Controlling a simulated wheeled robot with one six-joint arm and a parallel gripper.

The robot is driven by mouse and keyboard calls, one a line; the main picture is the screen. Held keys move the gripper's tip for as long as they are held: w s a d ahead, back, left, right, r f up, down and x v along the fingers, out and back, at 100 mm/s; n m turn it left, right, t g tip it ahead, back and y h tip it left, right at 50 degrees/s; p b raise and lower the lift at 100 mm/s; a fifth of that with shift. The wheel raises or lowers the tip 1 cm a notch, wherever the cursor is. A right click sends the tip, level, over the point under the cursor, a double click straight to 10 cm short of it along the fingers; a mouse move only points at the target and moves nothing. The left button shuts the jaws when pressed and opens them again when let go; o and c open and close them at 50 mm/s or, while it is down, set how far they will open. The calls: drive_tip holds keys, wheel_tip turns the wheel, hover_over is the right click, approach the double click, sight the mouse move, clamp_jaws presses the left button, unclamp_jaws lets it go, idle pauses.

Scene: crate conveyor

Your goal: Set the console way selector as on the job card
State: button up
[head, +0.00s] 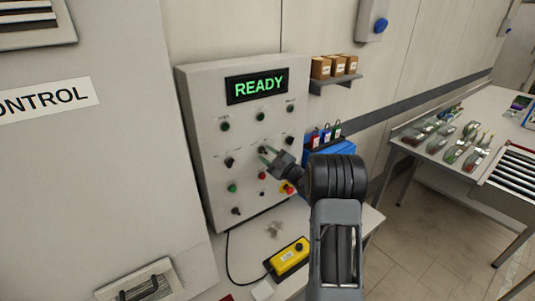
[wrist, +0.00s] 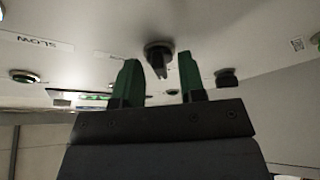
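The grey console (head: 215,90) stands against the wall with a lit green READY display (head: 258,86) and rows of dark knobs, lamps and buttons. My gripper (head: 266,154) is at the middle of the panel with green fingertips near a dark knob. In the wrist view my gripper (wrist: 158,68) is open, its two green fingers apart. A dark selector knob (wrist: 158,50) shows between and just beyond the fingertips, with a gap on each side. I cannot read which label belongs to this knob. I cannot make out a job card in either view.
A red and yellow stop button (head: 288,188) sits at the console's lower right. A yellow pendant (head: 290,257) with a black cable lies on the bench below. A shelf with small boxes (head: 334,66) is at the right. A SLOW label (wrist: 38,45) shows upside down.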

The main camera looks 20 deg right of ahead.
drive_tip(key=shift+c, duration=0.4)
drive_tip(key=shift+r, duration=0.1)
clamp_jaws()
